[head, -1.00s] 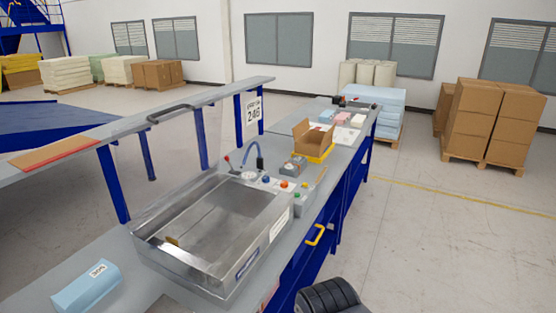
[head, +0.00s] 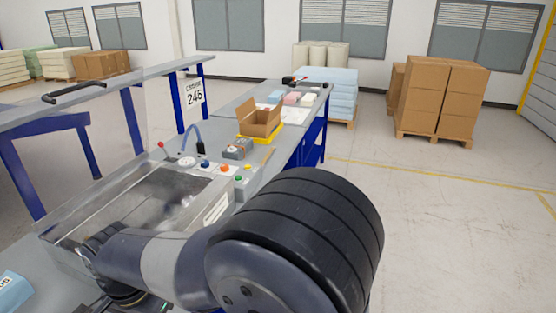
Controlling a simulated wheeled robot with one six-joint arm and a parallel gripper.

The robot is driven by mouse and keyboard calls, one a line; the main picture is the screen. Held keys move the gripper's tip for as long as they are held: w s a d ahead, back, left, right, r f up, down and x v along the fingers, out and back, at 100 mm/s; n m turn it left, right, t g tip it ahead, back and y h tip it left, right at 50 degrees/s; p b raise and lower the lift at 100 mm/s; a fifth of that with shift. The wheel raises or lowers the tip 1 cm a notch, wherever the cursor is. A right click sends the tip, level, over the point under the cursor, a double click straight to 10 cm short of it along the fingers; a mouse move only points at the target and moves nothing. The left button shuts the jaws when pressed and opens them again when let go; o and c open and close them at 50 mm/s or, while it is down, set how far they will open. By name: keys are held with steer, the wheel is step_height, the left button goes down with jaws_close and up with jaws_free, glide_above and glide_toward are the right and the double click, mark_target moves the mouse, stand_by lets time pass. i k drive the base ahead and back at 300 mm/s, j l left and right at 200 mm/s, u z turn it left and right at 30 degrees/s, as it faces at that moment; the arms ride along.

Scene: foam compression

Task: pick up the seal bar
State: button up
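A long grey bar (head: 140,75) with a dark curved handle (head: 75,92) runs across the upper left in the head view, above blue posts. I cannot tell for sure whether this is the seal bar. Below it is the open stainless steel tray of the machine (head: 150,200), now partly covered by my arm. My arm reaches from the lower middle to the lower left, over the near part of the tray. Dark wrist parts show at the bottom edge, but my gripper's fingers are not in view.
A control box with coloured buttons (head: 225,168) sits at the tray's far end. Beyond it are a grey device (head: 237,149), an open cardboard box (head: 260,117) and foam blocks (head: 291,99). A blue foam piece (head: 12,290) lies at lower left.

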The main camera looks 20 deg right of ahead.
mark_target(270, 154)
steer(key=i+l, duration=0.2)
steer(key=l, duration=0.2)
steer(key=i+l, duration=0.45)
steer(key=l, duration=0.3)
steer(key=i+l, duration=0.2)
steer(key=l, duration=0.2)
steer(key=i+l, duration=0.25)
steer(key=l, duration=0.15)
steer(key=i+l, duration=0.25)
steer(key=i, duration=0.2)
steer(key=i+l, duration=0.2)
steer(key=i, duration=0.25)
steer(key=i+l+z, duration=0.1)
steer(key=i+l, duration=0.15)
steer(key=i, duration=0.2)
